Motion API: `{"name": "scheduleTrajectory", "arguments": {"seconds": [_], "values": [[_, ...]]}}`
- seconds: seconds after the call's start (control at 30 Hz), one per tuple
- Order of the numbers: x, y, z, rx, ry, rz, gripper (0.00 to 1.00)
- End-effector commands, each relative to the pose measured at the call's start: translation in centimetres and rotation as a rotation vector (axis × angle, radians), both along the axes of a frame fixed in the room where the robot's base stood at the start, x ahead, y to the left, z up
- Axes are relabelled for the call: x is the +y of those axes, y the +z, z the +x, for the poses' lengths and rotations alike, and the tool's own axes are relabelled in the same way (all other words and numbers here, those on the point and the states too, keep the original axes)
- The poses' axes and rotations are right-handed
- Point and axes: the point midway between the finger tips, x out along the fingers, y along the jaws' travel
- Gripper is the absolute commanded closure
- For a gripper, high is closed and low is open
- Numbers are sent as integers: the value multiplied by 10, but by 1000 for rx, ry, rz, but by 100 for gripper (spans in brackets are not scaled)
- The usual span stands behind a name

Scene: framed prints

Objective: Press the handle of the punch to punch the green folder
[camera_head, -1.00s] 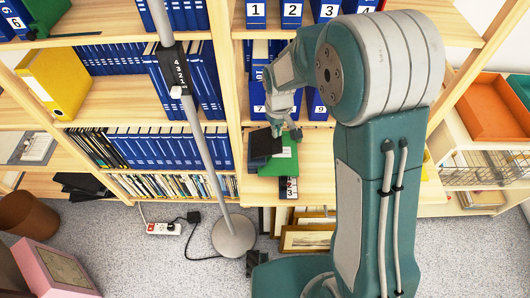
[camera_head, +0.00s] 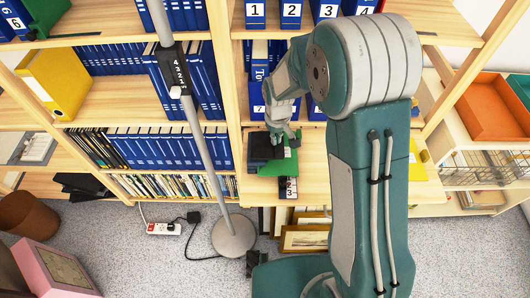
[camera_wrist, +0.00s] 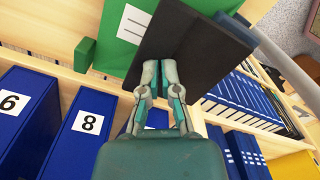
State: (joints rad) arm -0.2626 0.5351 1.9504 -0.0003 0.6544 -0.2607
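The black punch (camera_head: 259,152) sits on the wooden desk shelf in the head view, partly hidden by my gripper. Its flat black handle plate (camera_wrist: 205,45) fills the upper middle of the wrist view. The green folder (camera_head: 288,164) lies beside and partly under the punch, with a white label; it also shows at the upper left of the wrist view (camera_wrist: 108,48). My gripper (camera_head: 283,139) is over the punch. In the wrist view its fingers (camera_wrist: 160,66) are close together with nothing seen between them, and their tips overlap the black plate. I cannot tell whether they touch it.
Numbered blue binders (camera_wrist: 88,125) stand close below the gripper in the wrist view. A shelf upright (camera_head: 229,90) is left of the punch. A lamp pole (camera_head: 200,140) stands farther left. A black numbered block (camera_head: 288,188) lies at the desk's front edge.

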Motion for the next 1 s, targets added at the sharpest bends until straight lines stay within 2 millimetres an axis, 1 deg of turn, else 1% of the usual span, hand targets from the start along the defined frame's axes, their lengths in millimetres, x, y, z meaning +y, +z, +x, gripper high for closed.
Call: {"name": "scheduleTrajectory", "arguments": {"seconds": [0.07, 0.17, 1.0], "values": [[1, -1, -1, 4, 0, 0, 100], [1, 2, -1, 2, 0, 0, 100], [0, 76, 0, -1, 0, 0, 100]]}}
